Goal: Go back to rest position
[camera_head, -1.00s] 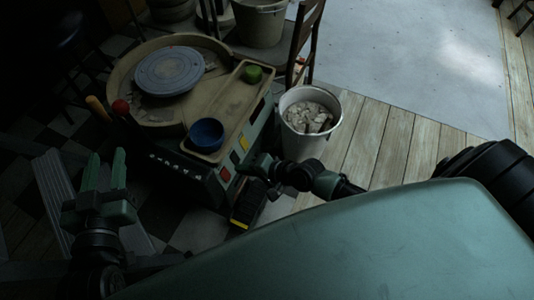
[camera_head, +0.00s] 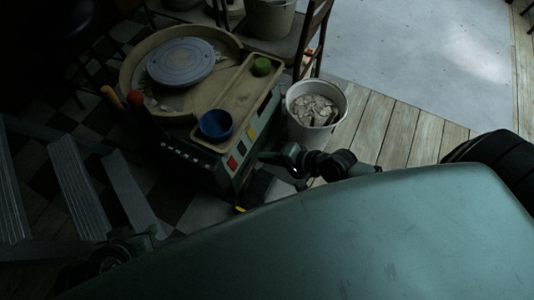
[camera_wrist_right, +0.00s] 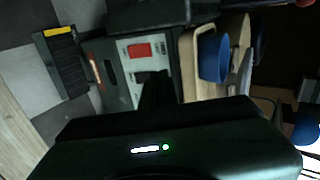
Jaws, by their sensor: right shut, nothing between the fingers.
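My right gripper (camera_head: 270,157) is shut and empty, beside the control panel at the front right corner of the pottery wheel. In the right wrist view its dark fingers (camera_wrist_right: 158,90) are together in front of the panel. My left gripper (camera_head: 147,235) is low at the left, partly hidden behind my own body. Only a dim greenish part shows and its fingers cannot be made out.
The pottery wheel (camera_head: 181,62) has a tray with a blue bowl (camera_head: 216,125) and a green object (camera_head: 262,67). A white bucket (camera_head: 316,108) of pale lumps stands close to my right arm. Grey metal steps (camera_head: 80,185) are at the left. A chair (camera_head: 316,35) stands behind.

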